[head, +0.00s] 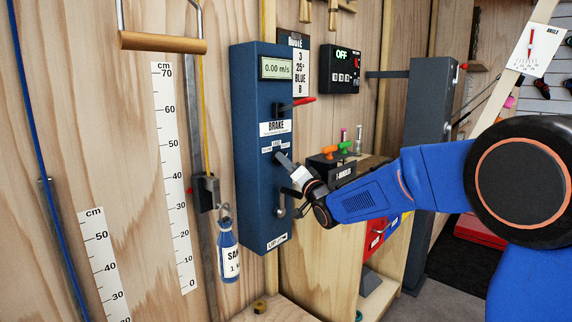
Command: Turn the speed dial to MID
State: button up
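A tall blue control box (248,200) is fixed to the wooden wall at the middle of the head view. Its speed dial (277,154) sits below the BRAKE label, with small white labels around it that are too small to read surely. My gripper (283,160) reaches in from the right, its tip at the dial, touching it or very close. The gripper covers most of the dial, so I cannot tell where the dial points. Whether the fingers are open or closed on it is too small to see.
A display (277,68) reads 0.00 m/s. A red-handled brake lever (297,103) sticks out above the dial, and a grey crank (281,210) below my gripper. A black box (340,69) shows OFF.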

grip_shut()
jog(key=shift+n, duration=0.4)
jog(key=n+y, duration=0.1)
jog(key=n, duration=0.1)
jog(key=n+y, duration=0.1)
jog(key=n, duration=0.1)
jog(key=shift+w+d+f+g, duration=0.15)
jog(key=shift+g, duration=0.25)
jog(key=n+g+y, duration=0.1)
jog(key=n, duration=0.2)
jog(key=n+g+y, duration=0.1)
jog(key=n+y, duration=0.1)
jog(key=n, duration=0.2)
jog(key=shift+w+d, duration=0.1)
jog(key=shift+w, duration=0.05)
jog(key=shift+n+g, duration=0.3)
jog(key=shift+n, duration=0.2)
grip_release()
